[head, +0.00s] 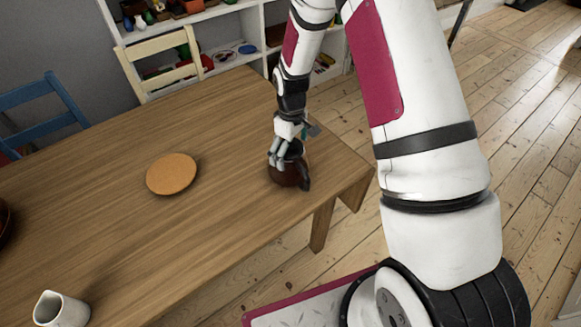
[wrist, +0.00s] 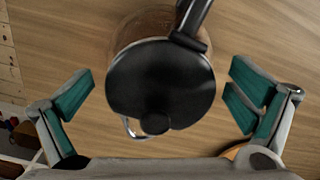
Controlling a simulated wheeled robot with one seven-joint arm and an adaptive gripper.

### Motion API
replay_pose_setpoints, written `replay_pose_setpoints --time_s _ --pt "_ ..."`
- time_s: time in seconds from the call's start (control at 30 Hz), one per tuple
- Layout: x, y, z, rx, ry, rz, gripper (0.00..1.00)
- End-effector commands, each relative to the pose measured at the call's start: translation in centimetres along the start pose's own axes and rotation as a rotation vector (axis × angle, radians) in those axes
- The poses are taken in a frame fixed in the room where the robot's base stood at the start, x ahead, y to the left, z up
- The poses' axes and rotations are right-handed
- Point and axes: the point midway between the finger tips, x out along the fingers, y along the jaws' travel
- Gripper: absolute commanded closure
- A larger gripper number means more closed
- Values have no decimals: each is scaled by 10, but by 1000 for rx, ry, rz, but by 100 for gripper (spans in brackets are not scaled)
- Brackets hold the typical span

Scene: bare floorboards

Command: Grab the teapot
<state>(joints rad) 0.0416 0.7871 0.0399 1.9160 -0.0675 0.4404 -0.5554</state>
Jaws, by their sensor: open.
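The teapot (head: 286,175) is a dark brown pot with a black lid and a black handle, standing on the wooden table near its right end. In the wrist view its round black lid (wrist: 160,85) fills the middle, with the black handle at the top and the brown body partly hidden beneath the lid. My gripper (head: 282,158) is directly above and around the teapot's top. In the wrist view my gripper (wrist: 158,98) is open, with one green-padded finger on each side of the lid and a visible gap on both sides.
The wooden table (head: 110,195) holds a round cork-coloured mat (head: 172,174) and a white jug (head: 61,309) at the front left. A cream chair (head: 158,62) and a blue chair (head: 42,110) stand behind it, with white shelves (head: 226,20) beyond. The tabletop around the teapot is clear.

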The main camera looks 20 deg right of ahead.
Motion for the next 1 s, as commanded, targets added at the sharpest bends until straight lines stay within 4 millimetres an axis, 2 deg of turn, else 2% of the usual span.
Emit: replay_pose_setpoints --time_s 0.1,0.33,0.37,0.6,0.7,1.0 --pt "7 0 0 0 0 0 0" --pt "8 0 0 0 1 0 0" --pt "8 0 0 0 1 0 5" --pt "8 0 0 0 1 0 59" --pt "8 0 -1 0 2 1 79" --pt "7 0 -1 0 2 1 79"
